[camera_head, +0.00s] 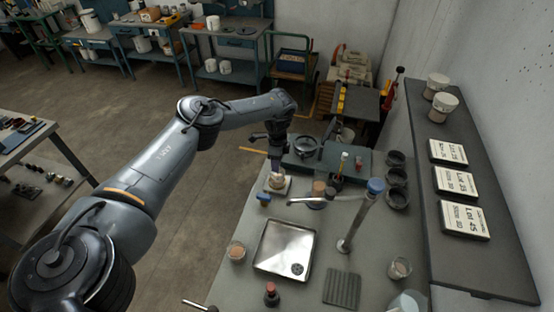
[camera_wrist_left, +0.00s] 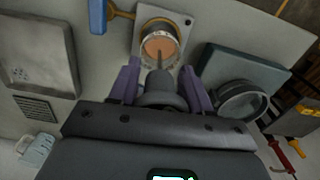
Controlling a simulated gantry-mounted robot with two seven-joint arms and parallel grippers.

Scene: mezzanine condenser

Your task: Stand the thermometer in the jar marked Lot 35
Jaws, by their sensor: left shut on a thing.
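My left gripper (camera_head: 277,167) points down over a jar (camera_head: 277,183) with brownish contents on a small pale stand. In the left wrist view the purple fingers of the left gripper (camera_wrist_left: 158,85) are shut on the thermometer (camera_wrist_left: 160,88). Its grey round head sits between them and its thin stem points to the open mouth of the jar (camera_wrist_left: 159,46). I cannot tell whether the stem tip is inside the mouth or above it. Other jars stand at the tray's left (camera_head: 237,253) and at the front right (camera_head: 399,268). No jar's lot mark is readable. My right gripper is not in view.
A metal tray (camera_head: 286,246) lies near the bench middle. Dark rings (camera_head: 397,178) sit along the wall side. Lot cards (camera_head: 457,182) lie on the right shelf. A blue-handled tool (camera_wrist_left: 97,16) lies beside the jar.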

